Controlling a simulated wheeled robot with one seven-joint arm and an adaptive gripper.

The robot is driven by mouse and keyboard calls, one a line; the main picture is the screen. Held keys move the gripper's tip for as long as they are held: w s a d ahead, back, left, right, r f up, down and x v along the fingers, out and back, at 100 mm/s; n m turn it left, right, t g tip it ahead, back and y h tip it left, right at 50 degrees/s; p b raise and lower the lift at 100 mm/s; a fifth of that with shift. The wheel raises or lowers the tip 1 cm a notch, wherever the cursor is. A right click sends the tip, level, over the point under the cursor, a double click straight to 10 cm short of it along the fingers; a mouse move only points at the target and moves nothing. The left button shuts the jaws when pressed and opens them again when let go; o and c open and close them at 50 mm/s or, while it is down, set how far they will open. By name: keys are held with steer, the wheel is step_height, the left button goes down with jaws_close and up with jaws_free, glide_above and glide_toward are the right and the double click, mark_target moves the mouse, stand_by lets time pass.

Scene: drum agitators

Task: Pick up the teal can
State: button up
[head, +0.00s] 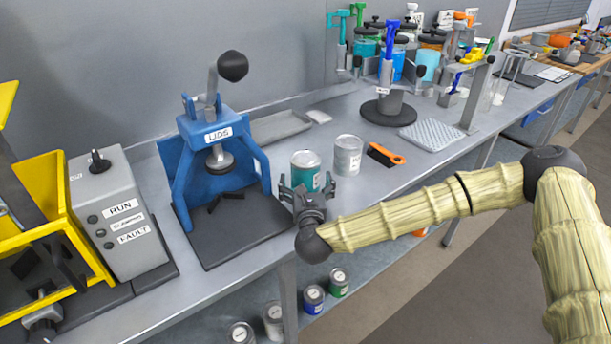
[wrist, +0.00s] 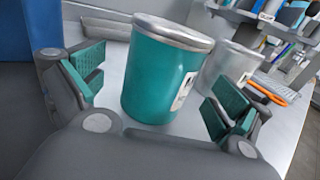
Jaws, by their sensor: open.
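The teal can (head: 306,172) stands upright on the grey bench, between the blue lid press and a grey-white can. It has a grey metal lid and a white label. In the wrist view the teal can (wrist: 158,75) stands between my two finger pads, with a visible gap on each side. My gripper (head: 306,190) is open in front of the can; its fingers (wrist: 155,95) do not appear to touch it. The lower front of the can is partly hidden by my gripper in the head view.
The grey-white can (head: 347,155) stands close on the right. The blue LIDS press (head: 215,150) is on the left. An orange-handled scraper (head: 385,155) and a stirrer stand (head: 388,110) are farther right. Several cans (head: 313,298) sit on the lower shelf.

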steer(key=shift+w+p, duration=0.7)
steer(key=shift+w, duration=1.45)
steer(key=c, duration=1.2)
steer(key=shift+r, duration=0.1)
steer(key=shift+c, duration=1.2)
steer(key=shift+r, duration=0.15)
